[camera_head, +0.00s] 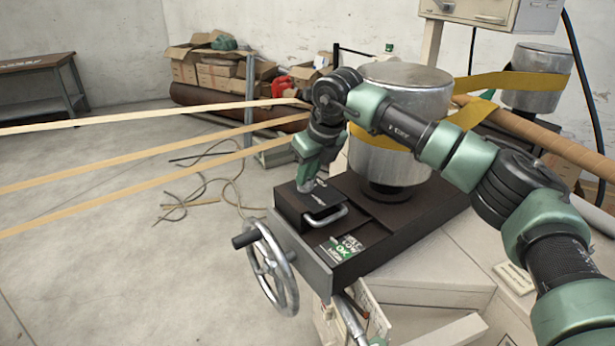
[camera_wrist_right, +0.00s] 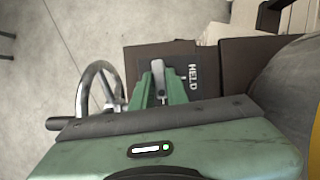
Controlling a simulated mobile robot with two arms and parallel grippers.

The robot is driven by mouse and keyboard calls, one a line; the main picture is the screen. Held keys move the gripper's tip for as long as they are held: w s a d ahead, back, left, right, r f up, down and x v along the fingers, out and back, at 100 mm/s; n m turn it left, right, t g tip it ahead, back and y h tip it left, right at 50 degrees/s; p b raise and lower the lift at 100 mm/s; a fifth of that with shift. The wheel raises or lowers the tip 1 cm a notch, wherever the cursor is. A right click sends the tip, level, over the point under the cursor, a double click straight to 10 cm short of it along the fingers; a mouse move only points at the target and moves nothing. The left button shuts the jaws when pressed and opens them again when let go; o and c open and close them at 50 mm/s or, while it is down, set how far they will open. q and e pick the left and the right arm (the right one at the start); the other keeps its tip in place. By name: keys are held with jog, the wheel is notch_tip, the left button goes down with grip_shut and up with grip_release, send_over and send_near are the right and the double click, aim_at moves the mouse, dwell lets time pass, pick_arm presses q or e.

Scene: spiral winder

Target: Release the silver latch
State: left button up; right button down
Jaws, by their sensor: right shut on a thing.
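The silver latch (camera_head: 328,219) is a bent metal bar on top of the dark brown machine block, beside a small black plate (camera_head: 322,196). My right gripper (camera_head: 306,186) reaches down onto it from above. The fingers cover part of the latch in the head view. My left gripper is not in view.
A silver handwheel (camera_head: 272,268) with a black knob sits at the block's front left. A large metal drum (camera_head: 395,160) with a yellow belt stands behind the latch, close to my right arm. Tan strips (camera_head: 130,157) stretch left over open floor. Cardboard boxes (camera_head: 215,72) lie at the back.

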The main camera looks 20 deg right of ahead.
jog(key=shift+r+m, duration=0.1)
jog(key=shift+m, duration=0.4)
jog(key=c, duration=1.4)
grip_release()
jog(key=a+b+v, duration=0.1)
jog(key=v, duration=0.6)
jog(key=shift+s+d+r, duration=0.2)
jog(key=shift+d+r, duration=0.15)
jog(key=shift+d, duration=0.05)
